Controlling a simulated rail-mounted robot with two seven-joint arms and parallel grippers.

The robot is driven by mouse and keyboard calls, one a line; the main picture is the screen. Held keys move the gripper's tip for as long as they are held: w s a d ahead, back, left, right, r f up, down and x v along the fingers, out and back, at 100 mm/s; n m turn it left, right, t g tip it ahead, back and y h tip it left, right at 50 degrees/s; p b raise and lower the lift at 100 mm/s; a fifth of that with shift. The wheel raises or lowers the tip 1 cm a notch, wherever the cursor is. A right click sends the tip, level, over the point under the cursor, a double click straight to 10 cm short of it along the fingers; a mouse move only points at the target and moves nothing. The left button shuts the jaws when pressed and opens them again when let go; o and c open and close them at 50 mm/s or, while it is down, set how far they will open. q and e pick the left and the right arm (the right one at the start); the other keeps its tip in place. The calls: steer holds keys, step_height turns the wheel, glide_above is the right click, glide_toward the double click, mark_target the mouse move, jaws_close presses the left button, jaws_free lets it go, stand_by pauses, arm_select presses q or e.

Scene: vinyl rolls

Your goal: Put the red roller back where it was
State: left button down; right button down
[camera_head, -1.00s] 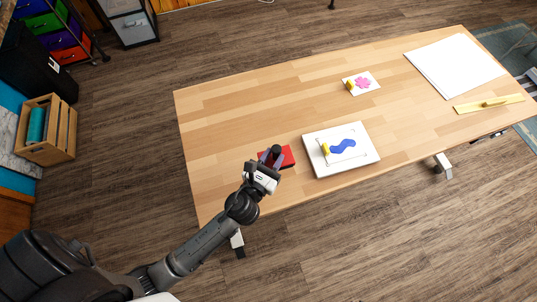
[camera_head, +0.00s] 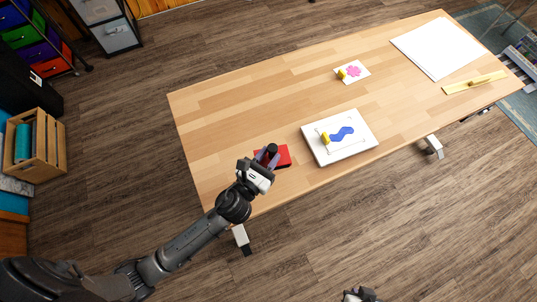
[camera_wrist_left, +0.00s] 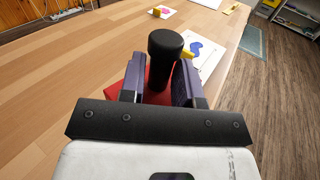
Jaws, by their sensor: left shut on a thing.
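My left gripper (camera_head: 267,157) is at the near-left part of the table, over a flat red thing (camera_head: 284,156). In the left wrist view, its fingers (camera_wrist_left: 160,82) are shut on an upright black cylinder (camera_wrist_left: 165,45), which looks like the handle of the red roller. The red surface (camera_wrist_left: 154,97) shows below and between the fingers. I cannot tell whether the handle touches it, and no separate roller head is visible. My right gripper (camera_head: 360,295) shows only partly at the bottom edge; its fingers are not clear.
A white board (camera_head: 352,150) with a blue wavy shape and a yellow piece (camera_head: 325,138) lies right of the red thing. Farther back are a card with a pink shape (camera_head: 353,71), a large white sheet (camera_head: 440,48) and a yellow strip (camera_head: 474,83). The table's left-middle (camera_head: 225,115) is clear.

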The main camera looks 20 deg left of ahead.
mark_target(268, 162)
arm_select(q)
steer(key=shift+f+b, duration=1.85)
steer(key=shift+f, duration=0.35)
steer(key=shift+f+b, duration=1)
steer(key=shift+f, duration=0.3)
steer(key=shift+f, duration=0.1)
steer(key=shift+f+b, duration=0.35)
steer(key=shift+f, duration=0.05)
steer(key=shift+f, duration=0.25)
steer(key=shift+a+f+b, duration=0.1)
steer(key=shift+f+b, duration=0.4)
steer(key=shift+b, duration=0.05)
